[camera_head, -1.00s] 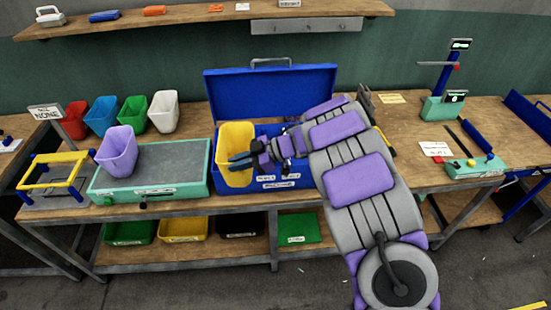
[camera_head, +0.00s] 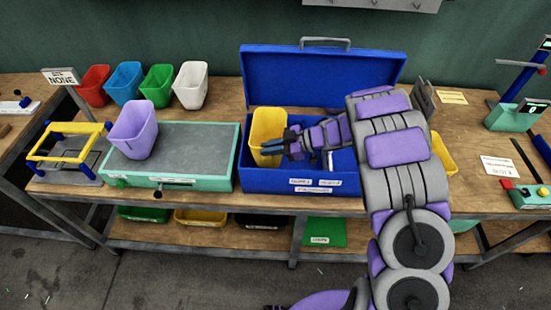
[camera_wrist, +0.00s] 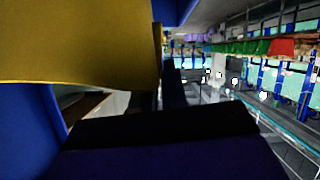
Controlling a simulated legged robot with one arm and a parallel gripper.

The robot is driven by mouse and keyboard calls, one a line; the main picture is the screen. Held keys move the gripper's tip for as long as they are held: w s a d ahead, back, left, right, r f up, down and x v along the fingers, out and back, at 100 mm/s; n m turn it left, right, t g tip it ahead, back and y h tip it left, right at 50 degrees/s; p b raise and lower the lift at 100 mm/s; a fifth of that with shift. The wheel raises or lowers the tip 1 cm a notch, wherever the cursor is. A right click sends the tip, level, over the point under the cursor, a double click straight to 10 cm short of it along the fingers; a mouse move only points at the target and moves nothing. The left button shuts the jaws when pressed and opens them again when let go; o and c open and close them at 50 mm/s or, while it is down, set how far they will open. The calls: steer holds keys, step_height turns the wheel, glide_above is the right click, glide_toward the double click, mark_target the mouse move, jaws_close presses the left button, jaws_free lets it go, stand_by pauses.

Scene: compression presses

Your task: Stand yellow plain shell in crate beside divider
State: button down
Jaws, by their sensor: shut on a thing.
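The yellow plain shell (camera_head: 267,128) stands about upright in the left end of the open blue crate (camera_head: 270,182). The crate's front wall hides its lower part, so I cannot tell whether it touches the floor. My gripper (camera_head: 272,144) reaches in from the right and is shut on the shell's right side wall. In the wrist view the shell's yellow wall (camera_wrist: 80,45) fills the upper left, with the blue crate wall (camera_wrist: 28,130) below it. My gripper and arm cover much of the crate's inside, and I cannot make out the divider clearly.
The crate's blue lid (camera_head: 320,80) stands open behind. A green-framed press (camera_head: 188,150) with a purple shell (camera_head: 134,128) on it is to the left. Red, blue, green and white shells stand at the back left. Another yellow object (camera_head: 443,152) shows behind my arm.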

mark_target(272, 159)
steer(key=shift+f, duration=0.6)
steer(key=shift+d+f+b, duration=0.25)
steer(key=shift+d+f, duration=0.15)
steer(key=shift+f, duration=0.45)
steer(key=shift+d+f+b, duration=0.2)
steer(key=shift+d+f, duration=0.15)
steer(key=shift+f, duration=0.5)
steer(key=shift+a, duration=0.3)
steer(key=shift+a+f, duration=0.3)
steer(key=shift+d+f, duration=0.25)
steer(key=shift+d, duration=0.15)
steer(key=c, duration=1.4)
jaws_free()
steer(key=shift+c, duration=0.2)
steer(key=shift+a, duration=0.15)
